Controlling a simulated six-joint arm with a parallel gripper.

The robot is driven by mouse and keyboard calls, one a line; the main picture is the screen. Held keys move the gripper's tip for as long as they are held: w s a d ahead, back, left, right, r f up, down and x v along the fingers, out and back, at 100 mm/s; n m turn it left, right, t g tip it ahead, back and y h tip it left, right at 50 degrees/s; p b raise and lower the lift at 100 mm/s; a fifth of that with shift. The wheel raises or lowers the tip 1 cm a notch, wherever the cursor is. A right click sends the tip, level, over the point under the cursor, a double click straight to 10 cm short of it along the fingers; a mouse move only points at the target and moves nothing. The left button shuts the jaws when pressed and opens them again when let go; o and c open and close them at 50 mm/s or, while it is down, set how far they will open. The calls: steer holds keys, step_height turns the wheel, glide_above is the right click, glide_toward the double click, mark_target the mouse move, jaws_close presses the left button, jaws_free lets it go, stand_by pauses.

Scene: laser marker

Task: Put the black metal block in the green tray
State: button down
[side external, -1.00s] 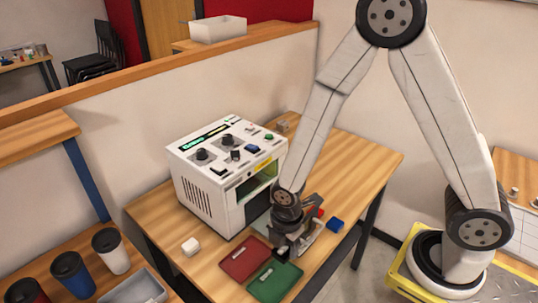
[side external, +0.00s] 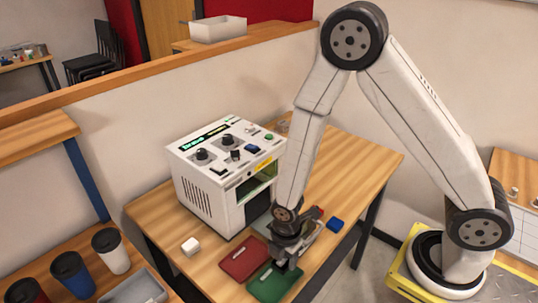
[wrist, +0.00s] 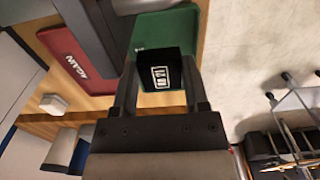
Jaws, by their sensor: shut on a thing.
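The black metal block (wrist: 160,69) shows in the wrist view with a white marking on its face. My gripper (wrist: 159,82) is shut on it, one finger on each side. The green tray (wrist: 170,24) shows behind the block in the wrist view. In the side view my gripper (side external: 283,265) is over the back part of the green tray (side external: 271,289). The block is hard to tell from the dark fingers there, and its height above the tray is unclear.
The red tray (side external: 242,262) lies left of the green tray; it reads "AGAIN" in the wrist view (wrist: 76,60). The white marking machine (side external: 205,195) stands behind. A white block (side external: 190,246) and a blue block (side external: 335,225) lie on the wooden table (side external: 355,175).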

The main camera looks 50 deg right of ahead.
mark_target(284, 259)
steer(key=shift+f, duration=0.1)
steer(key=shift+f, duration=1.65)
steer(key=shift+f, duration=0.15)
steer(key=shift+c, duration=1.9)
jaws_free()
steer(key=shift+r, duration=6.15)
